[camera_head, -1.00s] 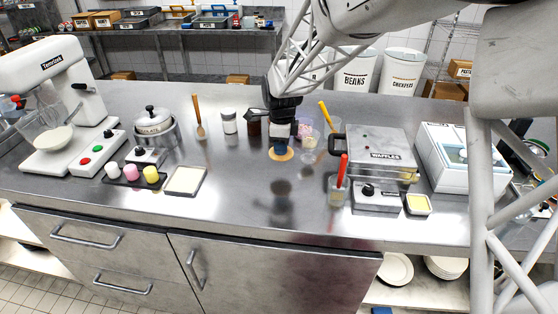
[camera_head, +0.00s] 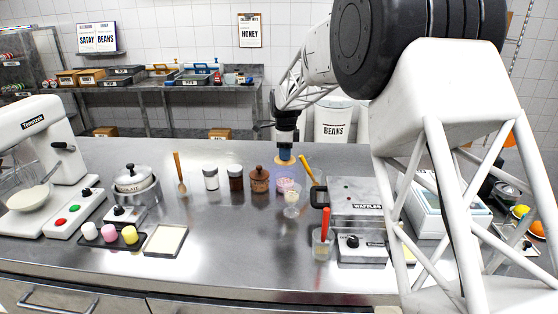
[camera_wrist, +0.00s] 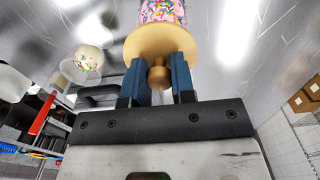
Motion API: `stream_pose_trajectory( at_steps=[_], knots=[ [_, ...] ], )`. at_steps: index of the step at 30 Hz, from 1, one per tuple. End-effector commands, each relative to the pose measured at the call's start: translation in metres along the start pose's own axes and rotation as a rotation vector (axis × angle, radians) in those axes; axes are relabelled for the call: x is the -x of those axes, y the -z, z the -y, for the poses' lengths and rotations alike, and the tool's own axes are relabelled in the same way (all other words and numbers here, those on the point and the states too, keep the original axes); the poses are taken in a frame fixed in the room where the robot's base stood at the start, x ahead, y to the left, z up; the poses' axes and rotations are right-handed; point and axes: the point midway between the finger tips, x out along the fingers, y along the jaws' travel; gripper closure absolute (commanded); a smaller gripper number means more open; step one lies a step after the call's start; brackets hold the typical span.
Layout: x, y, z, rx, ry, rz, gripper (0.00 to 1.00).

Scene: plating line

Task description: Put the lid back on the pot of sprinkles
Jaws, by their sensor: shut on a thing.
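My gripper (camera_head: 285,153) is shut on the knob of a round wooden lid (camera_head: 285,162), which it holds knob towards the gripper. In the wrist view my blue fingers (camera_wrist: 160,76) pinch the knob from both sides, below the lid disc (camera_wrist: 160,40). The pot of sprinkles (camera_head: 286,183) is a clear pot with pink and coloured contents, standing on the counter just under the lid. In the wrist view the pot (camera_wrist: 163,10) shows beyond the disc, its near rim hidden by it. I cannot tell whether lid and pot touch.
A glass with a white scoop (camera_head: 292,198) stands close in front of the pot. A brown lidded jar (camera_head: 259,182) and a dark jar (camera_head: 236,180) stand left. The waffle maker (camera_head: 352,205) and a yellow handle (camera_head: 308,174) are right. The steel counter's front middle (camera_head: 235,240) is clear.

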Motion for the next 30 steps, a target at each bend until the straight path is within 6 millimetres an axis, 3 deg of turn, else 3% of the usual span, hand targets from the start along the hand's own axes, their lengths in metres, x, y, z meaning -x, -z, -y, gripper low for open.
stream_pose_trajectory(
  at_steps=[17, 30],
  knots=[
    [0.000, 0.001, 0.003, 0.000, 0.000, 0.000, 0.99],
    [-0.020, 0.001, 0.003, 0.000, 0.000, 0.000, 0.99]
  ],
)
